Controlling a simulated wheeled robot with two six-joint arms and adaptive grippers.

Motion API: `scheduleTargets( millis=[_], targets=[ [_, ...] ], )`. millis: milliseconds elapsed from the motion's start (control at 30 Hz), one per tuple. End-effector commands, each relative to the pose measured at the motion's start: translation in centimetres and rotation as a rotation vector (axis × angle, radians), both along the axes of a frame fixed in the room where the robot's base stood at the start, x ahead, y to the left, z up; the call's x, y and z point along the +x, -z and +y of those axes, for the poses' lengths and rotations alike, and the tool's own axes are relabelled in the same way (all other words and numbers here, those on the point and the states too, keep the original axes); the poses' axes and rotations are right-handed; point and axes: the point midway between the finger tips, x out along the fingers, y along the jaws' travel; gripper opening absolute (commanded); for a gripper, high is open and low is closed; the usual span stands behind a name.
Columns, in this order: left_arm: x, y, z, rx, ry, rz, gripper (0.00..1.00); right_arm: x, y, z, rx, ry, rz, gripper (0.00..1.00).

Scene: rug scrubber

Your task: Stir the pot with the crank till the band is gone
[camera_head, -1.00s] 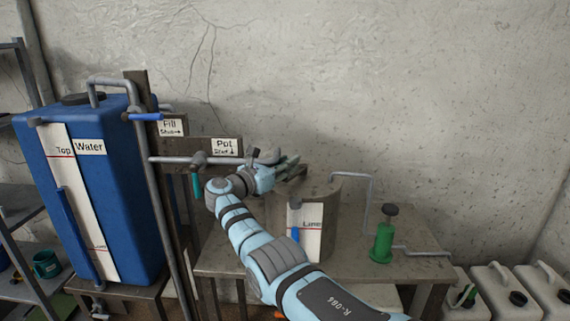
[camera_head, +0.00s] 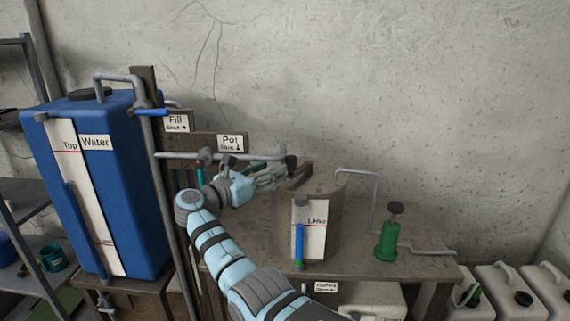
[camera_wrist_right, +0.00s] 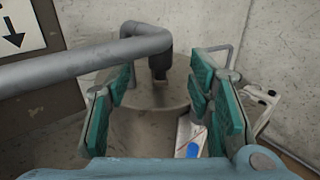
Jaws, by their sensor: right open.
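My right gripper (camera_head: 285,170) is by the pot's upper left rim, below the grey pipe. In the right wrist view my right gripper (camera_wrist_right: 168,110) is open and empty, its teal pads apart. The pot (camera_wrist_right: 150,125) shows between and beyond them. A dark piece at the rim (camera_head: 300,176) is partly hidden by the gripper; I cannot tell whether it is the crank. No band is visible inside. My left gripper is out of view.
A grey pipe (camera_head: 190,155) with a dark end reaches over the pot; this pipe (camera_wrist_right: 75,65) crosses close to my fingers. A blue water tank (camera_head: 110,185) stands left. A green pump (camera_head: 387,240) stands right of the pot. White jugs (camera_head: 540,290) are at lower right.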

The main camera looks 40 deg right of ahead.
Motion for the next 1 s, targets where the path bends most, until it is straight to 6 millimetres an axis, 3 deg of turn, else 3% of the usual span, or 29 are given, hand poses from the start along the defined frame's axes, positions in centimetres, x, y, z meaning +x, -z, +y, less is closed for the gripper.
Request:
scheduleTargets(
  millis=[100, 200, 467, 600, 667, 767, 900, 1000],
  targets=[
    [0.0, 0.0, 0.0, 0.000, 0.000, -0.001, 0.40, -0.2, 0.1, 2.2, 0.001, -0.002, 0.001, 0.48],
    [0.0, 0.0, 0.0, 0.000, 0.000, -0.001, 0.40, -0.3, 0.0, 3.1, 0.000, 0.001, 0.001, 0.48],
    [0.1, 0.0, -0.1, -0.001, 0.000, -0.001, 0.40, -0.3, 0.1, 3.2, 0.000, 0.002, 0.004, 0.48],
    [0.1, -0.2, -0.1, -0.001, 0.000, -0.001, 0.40, -1.9, 4.9, 3.7, 0.022, -0.018, 0.035, 0.48],
    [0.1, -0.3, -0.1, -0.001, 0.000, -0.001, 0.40, -2.8, 5.4, 4.0, 0.046, -0.063, 0.007, 0.48],
    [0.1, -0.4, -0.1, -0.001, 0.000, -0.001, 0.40, -4.0, 3.9, 4.5, 0.055, -0.163, -0.015, 0.48],
    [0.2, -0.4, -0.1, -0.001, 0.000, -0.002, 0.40, -4.4, -0.6, 4.6, 0.000, -0.262, -0.004, 0.48],
    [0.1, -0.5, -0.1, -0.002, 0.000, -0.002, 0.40, -3.8, -0.5, 3.7, -0.014, -0.266, 0.041, 0.48]
  ],
)
